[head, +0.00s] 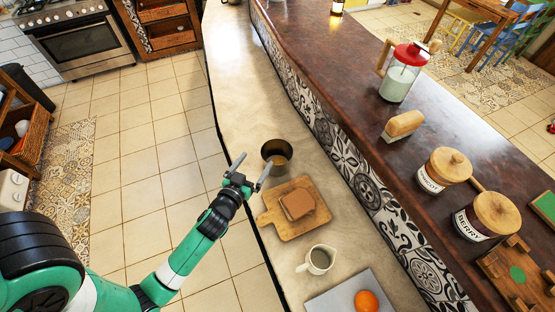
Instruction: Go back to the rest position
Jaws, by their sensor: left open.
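My left gripper (250,172) comes in from the left on its green and white arm. Its two fingers are spread apart and I see nothing between them. It hovers near the left edge of the pale counter (238,110), just left of a dark round pot (277,152) and above-left of a wooden cutting board (272,222). I cannot tell whether it touches the pot. A brown block (297,203) lies on the board. My right gripper is not in view.
A white jug (318,260) and an orange (366,301) on a grey board (335,298) stand nearer. The raised dark counter (360,120) holds a red-lidded pitcher (402,75) and lidded jars (446,168). Tiled floor (135,165) left of the counter is clear.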

